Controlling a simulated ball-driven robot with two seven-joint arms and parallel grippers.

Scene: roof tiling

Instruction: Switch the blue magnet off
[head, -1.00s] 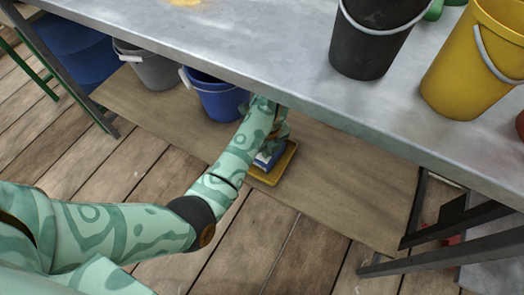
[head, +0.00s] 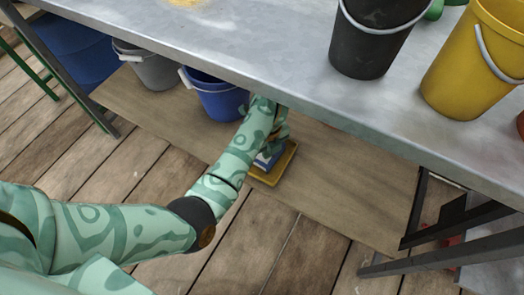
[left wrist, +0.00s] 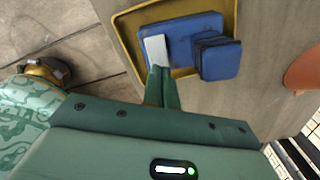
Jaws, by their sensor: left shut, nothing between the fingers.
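The blue magnet (left wrist: 217,59) is a blue block with a white piece (left wrist: 156,49) at its left and a darker raised blue block on its right. It rests in a yellow tray (left wrist: 133,50) on the low wooden shelf. In the head view the magnet (head: 264,161) is partly hidden by my left gripper (head: 274,146). In the left wrist view my left gripper (left wrist: 161,72) is shut and empty, its fingertips at the near end of the white piece. I cannot tell whether they touch it. My right gripper is not in view.
The metal tabletop (head: 240,50) overhangs the shelf, close above my left wrist. A blue bucket (head: 218,100) and grey bucket (head: 155,70) stand left on the shelf. Black (head: 365,50) and yellow (head: 468,75) buckets stand on top. The shelf right of the tray (head: 345,185) is clear.

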